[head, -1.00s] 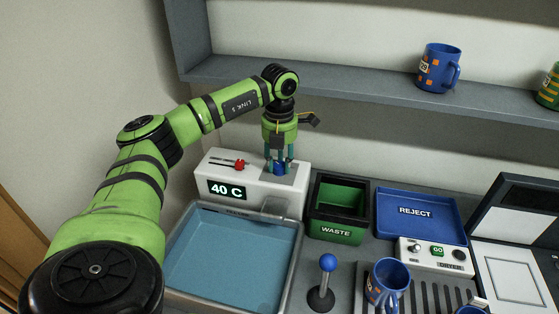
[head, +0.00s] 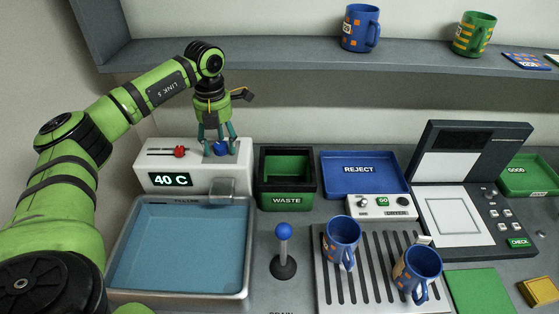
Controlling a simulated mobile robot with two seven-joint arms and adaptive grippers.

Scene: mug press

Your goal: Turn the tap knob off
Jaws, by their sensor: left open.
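The tap unit (head: 205,182) is a white box at the left, with a 40 C display and a red slider (head: 179,151) on its top. The tap knob (head: 221,148) is blue and sits on the grey patch on top of the box. My left gripper (head: 219,146) points down over the knob, open, with its fingers spread around it. Whether the fingers touch the knob I cannot tell. The sink basin (head: 183,295) holds blue water below the grey spout (head: 222,187). My right gripper is not in view.
A blue-topped lever (head: 284,232) stands right of the basin. The waste bin (head: 287,201), reject tray (head: 362,187) and dryer panel (head: 379,207) are behind. Two blue mugs (head: 341,242) (head: 417,272) are on the slatted rack (head: 331,297). A shelf (head: 235,66) runs above.

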